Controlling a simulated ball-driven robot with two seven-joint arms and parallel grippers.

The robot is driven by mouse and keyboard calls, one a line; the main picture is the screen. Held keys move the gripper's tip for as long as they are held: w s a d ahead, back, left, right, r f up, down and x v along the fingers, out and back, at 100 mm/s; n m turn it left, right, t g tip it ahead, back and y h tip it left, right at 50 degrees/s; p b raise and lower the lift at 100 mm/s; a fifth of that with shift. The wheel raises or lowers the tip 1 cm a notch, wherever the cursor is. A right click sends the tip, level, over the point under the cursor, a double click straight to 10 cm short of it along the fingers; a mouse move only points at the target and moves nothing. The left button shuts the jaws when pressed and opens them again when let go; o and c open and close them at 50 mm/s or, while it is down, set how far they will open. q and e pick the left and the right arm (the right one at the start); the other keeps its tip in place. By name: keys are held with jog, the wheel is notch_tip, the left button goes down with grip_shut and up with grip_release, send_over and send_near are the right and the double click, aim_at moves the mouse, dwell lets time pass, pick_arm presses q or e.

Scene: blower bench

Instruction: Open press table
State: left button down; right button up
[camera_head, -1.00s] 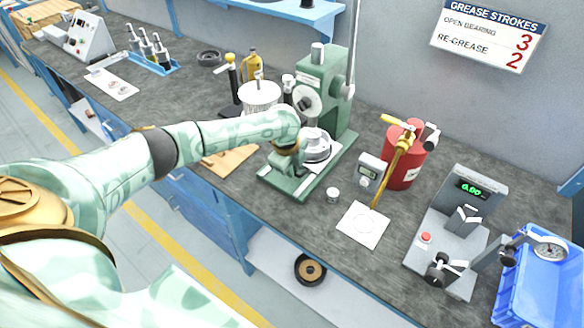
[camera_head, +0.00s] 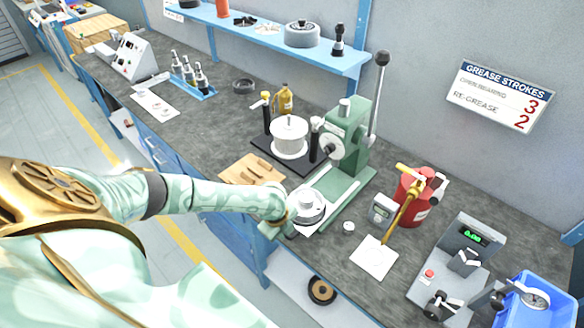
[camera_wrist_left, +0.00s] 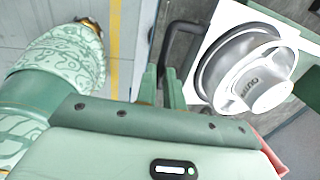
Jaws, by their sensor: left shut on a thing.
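The green arbor press (camera_head: 348,140) stands on the bench. A silver round housing (camera_head: 311,208) sits on a white plate, the press table (camera_wrist_left: 203,32), in front of the press column. The table juts forward toward the bench's front edge. My left gripper (camera_head: 284,222) is at the table's front, beside the housing. In the left wrist view, my left gripper (camera_wrist_left: 162,88) is shut at a dark bent handle (camera_wrist_left: 178,42) beside the white plate. Its exact contact is partly hidden by the fingers. My right gripper is not in view.
A white pot (camera_head: 289,140) on a black stand and a wooden board (camera_head: 252,172) lie left of the press. A red grease canister (camera_head: 412,197), a grey gauge stand (camera_head: 462,250) and a blue bin (camera_head: 540,300) are to the right. Floor is open in front.

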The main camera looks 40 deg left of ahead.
pick_arm(q)
jog(key=c, duration=1.5)
grip_release()
jog(key=s+r+p, duration=0.3)
jog(key=r+p, duration=0.1)
jog(key=r, duration=1.2)
jog(key=shift+a, duration=0.15)
